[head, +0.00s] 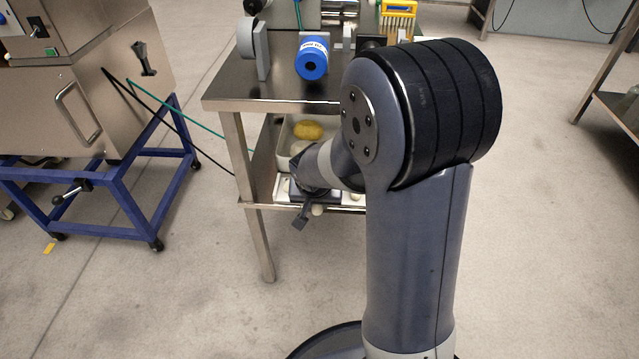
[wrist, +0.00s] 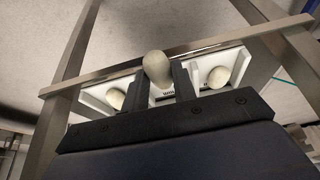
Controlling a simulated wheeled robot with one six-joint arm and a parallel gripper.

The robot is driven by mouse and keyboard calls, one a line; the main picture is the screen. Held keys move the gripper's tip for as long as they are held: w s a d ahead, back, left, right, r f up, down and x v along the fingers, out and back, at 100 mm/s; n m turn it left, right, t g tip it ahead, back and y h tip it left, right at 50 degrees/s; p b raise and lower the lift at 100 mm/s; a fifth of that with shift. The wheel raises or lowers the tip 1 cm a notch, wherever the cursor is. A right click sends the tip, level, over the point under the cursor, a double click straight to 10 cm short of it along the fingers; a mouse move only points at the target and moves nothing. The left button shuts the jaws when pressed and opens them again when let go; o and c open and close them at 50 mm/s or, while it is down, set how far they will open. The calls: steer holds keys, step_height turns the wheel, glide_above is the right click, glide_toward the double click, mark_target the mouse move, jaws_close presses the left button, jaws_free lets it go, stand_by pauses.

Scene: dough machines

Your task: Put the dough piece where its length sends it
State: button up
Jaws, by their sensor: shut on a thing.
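A pale dough piece (wrist: 157,68) sits between the two dark fingers of my gripper (wrist: 161,86) in the wrist view. The gripper is shut on it. In the head view the dough piece (head: 318,209) shows small beside the gripper (head: 309,212), at the front edge of the table's lower shelf. Behind the held piece is a white tray with compartments (wrist: 240,74). One pale piece (wrist: 116,98) lies in a compartment on one side and another (wrist: 219,77) on the other side. The middle compartment is partly hidden by my gripper, and its small dark markings are too small to read.
A steel table (head: 225,97) stands ahead; its leg (head: 255,225) is left of my gripper. A pale bin (head: 283,150) on the lower shelf holds a yellow thing (head: 308,130). A blue-framed machine (head: 75,110) stands left.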

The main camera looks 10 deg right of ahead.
steer(key=w, duration=0.2)
steer(key=w+d, duration=0.1)
steer(key=w, duration=0.1)
steer(key=shift+d, duration=0.15)
steer(key=w, duration=0.1)
steer(key=w+d+b, duration=0.1)
steer(key=w, duration=0.1)
steer(key=shift+w+d+f, duration=0.1)
steer(key=shift+w+f, duration=0.1)
steer(key=shift+s+f+b, duration=0.1)
steer(key=shift+f+b, duration=0.3)
steer(key=shift+f, duration=0.15)
steer(key=shift+f, duration=0.2)
steer(key=o, duration=1)
steer(key=shift+o, duration=0.2)
steer(key=shift+r, duration=0.1)
